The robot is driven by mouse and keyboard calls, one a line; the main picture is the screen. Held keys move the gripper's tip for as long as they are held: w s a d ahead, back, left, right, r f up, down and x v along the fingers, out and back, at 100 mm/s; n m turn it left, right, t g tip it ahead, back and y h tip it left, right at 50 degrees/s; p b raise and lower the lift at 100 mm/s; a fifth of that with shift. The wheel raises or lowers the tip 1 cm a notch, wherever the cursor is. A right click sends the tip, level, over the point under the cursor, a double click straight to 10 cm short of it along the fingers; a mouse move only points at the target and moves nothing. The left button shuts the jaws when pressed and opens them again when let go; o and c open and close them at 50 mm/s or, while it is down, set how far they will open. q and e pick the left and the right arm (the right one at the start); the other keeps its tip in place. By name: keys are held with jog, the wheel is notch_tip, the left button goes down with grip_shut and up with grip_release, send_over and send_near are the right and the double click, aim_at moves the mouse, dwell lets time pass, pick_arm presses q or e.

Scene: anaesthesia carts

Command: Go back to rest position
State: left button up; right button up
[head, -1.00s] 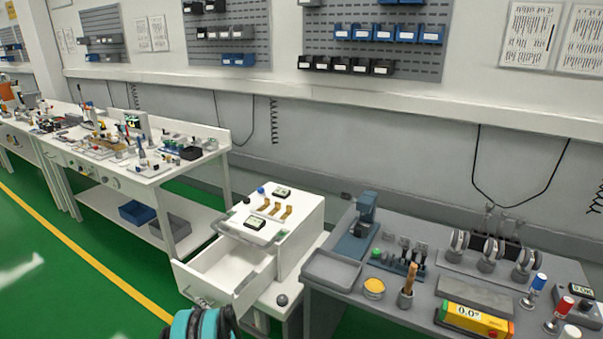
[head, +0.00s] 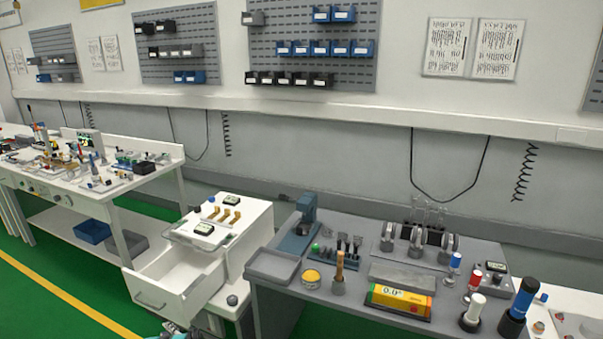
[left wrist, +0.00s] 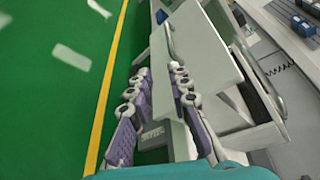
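My left gripper (head: 176,332) shows only as a small piece at the bottom edge of the head view, in front of the white cabinet. The gripper appears apart from the drawer handle (head: 149,300). My right gripper is not in view.
A cluttered white bench (head: 75,205) stands at the left. Green floor (head: 45,300) is free at the lower left.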

pick_arm(q)
jog(key=d+r+n+g+h, duration=0.15)
jog(key=d+r+n, duration=0.25)
jog(key=r, duration=0.9)
jog(key=s+d+r+n+h, duration=0.3)
jog(key=s+d+r, duration=0.35)
jog(key=r, duration=0.35)
jog(key=s+d+r+n+h, duration=0.1)
jog(key=s+d+n+h, duration=0.1)
jog(key=s+d, duration=0.4)
jog(key=s+d+r+n+g+h, duration=0.1)
jog(key=s+d, duration=0.5)
jog(key=s, duration=0.6)
jog(key=s+d+r+n+h, duration=0.1)
jog(key=s+d+n+h, duration=0.3)
jog(key=s, duration=0.6)
jog(key=shift+d+r+g, duration=0.25)
jog(key=shift+d+g, duration=0.1)
jog(key=shift+d, duration=0.55)
